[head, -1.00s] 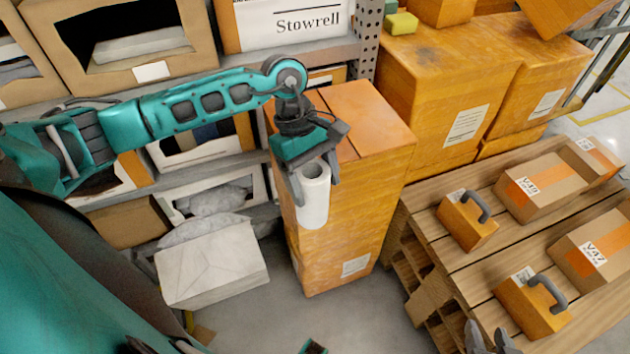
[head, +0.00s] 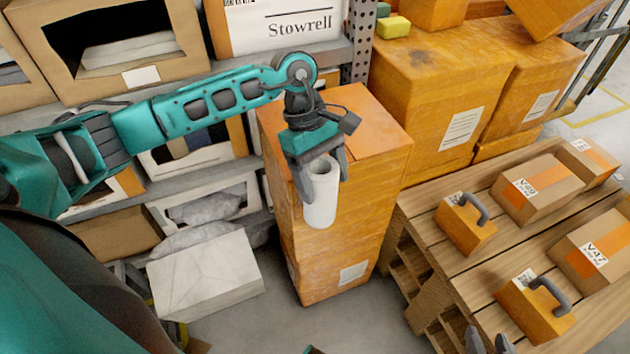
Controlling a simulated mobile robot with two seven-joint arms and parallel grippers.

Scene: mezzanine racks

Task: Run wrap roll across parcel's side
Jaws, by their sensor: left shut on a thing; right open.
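The wrap roll (head: 321,197) is a white hollow cylinder, held upright with its open core facing up. My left gripper (head: 319,178) is shut on it, one finger on each side. The roll is in front of the near side of a tall orange parcel (head: 345,235); I cannot tell whether it touches the surface. The parcel stands upright on the floor, with a pale label low on its side. My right gripper (head: 488,342) shows only as dark fingertips at the bottom edge, apart from each other and open.
A wooden pallet (head: 465,262) at right bears taped cartons and two orange boxes with grey handles (head: 467,222). Large orange boxes (head: 440,95) stand behind. Racks with bins fill the left and back. A white wrapped box (head: 205,275) lies left of the parcel. Grey floor shows in front.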

